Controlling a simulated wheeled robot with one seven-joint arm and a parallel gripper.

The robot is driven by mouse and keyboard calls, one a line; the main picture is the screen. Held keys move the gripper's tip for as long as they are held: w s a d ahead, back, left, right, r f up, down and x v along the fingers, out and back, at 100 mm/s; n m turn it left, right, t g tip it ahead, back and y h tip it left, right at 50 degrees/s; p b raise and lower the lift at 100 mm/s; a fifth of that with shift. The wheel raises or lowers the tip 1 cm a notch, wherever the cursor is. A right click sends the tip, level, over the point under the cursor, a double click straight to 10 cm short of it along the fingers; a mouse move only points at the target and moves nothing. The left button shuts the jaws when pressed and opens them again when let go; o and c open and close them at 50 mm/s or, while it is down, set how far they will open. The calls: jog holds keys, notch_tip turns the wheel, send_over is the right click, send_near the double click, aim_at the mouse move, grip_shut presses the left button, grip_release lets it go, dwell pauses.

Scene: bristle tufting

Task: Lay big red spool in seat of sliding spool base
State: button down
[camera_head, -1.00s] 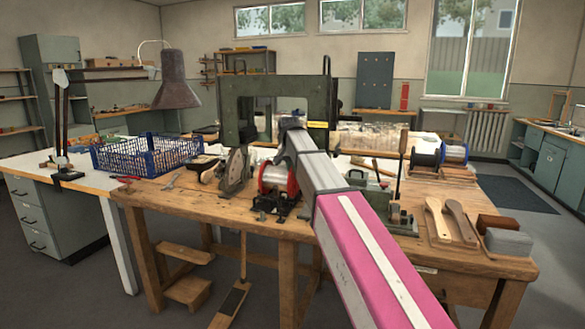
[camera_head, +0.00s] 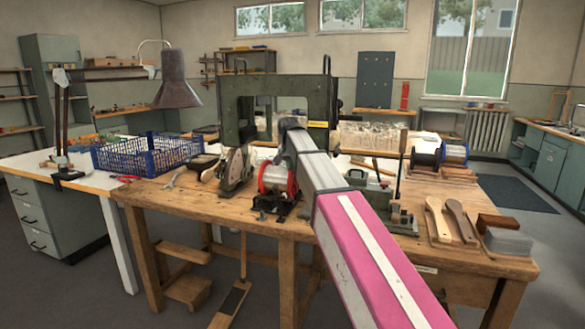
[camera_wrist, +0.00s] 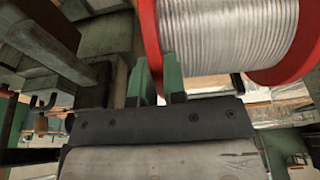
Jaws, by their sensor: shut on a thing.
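The big red spool (camera_head: 276,179), wound with silvery wire between red flanges, is at the front middle of the workbench. It fills the top right of the wrist view (camera_wrist: 228,30). My gripper (camera_wrist: 158,80) has its two green fingers shut on the spool's near-left red flange in that view. In the head view my arm hides the fingers. The black sliding spool base (camera_head: 267,208) is directly under the spool at the bench's front. I cannot tell whether the spool touches its seat.
A green machine frame (camera_head: 240,115) stands behind the spool. A grey metal wheel-like fixture (camera_head: 236,170) is close on its left. A blue crate (camera_head: 140,158) is farther left. Wooden brush handles (camera_head: 455,222) and two wire spools (camera_head: 453,153) are on the right.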

jog(key=shift+f, duration=0.55)
dwell(0.4)
jog(key=c, duration=0.7)
grip_release()
jog(key=shift+w+d+r+v, duration=0.1)
jog(key=shift+w+v, duration=0.15)
jog(key=shift+v, duration=0.9)
jog(key=shift+w+d+r+v, duration=0.1)
jog(key=shift+w+v, duration=0.15)
jog(key=shift+v, duration=0.85)
jog(key=shift+w+d+v, duration=0.1)
jog(key=shift+w+v, duration=0.15)
jog(key=shift+v, duration=0.9)
